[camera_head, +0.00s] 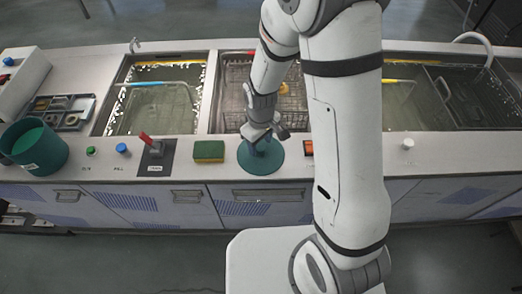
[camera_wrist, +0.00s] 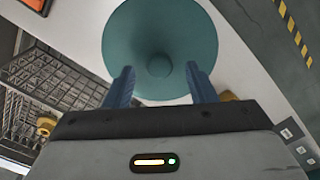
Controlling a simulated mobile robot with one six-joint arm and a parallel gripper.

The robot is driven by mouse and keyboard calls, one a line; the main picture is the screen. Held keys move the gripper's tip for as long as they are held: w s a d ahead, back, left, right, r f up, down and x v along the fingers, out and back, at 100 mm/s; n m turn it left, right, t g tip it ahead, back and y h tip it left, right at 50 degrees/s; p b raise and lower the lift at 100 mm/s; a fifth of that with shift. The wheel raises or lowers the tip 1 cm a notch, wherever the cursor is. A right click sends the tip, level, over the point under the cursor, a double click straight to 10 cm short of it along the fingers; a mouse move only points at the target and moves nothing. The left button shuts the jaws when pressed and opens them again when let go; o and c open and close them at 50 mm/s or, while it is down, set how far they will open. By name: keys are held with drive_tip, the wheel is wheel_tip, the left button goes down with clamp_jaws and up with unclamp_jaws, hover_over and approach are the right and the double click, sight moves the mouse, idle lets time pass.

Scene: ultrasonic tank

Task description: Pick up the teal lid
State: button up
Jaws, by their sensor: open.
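The teal lid (camera_head: 261,160) is a round disc lying on the front counter edge, to the right of a green and yellow sponge. In the wrist view the teal lid (camera_wrist: 185,60) fills the upper middle, with a round knob (camera_wrist: 159,66) near its centre. My gripper (camera_head: 262,143) is just above the lid. Its two blue fingers (camera_wrist: 159,84) are apart, one on each side of the knob in the picture, with nothing between them that I can see gripped. I cannot tell whether the fingers touch the lid.
A teal pot (camera_head: 34,147) stands at the far left. The sponge (camera_head: 209,151) and a red-handled switch (camera_head: 151,146) lie left of the lid. Sinks with water lie behind; a wire basket (camera_wrist: 55,85) is in one. An orange-red item (camera_head: 308,147) is close on the right.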

drive_tip(key=shift+f, duration=0.85)
drive_tip(key=c, duration=1.1)
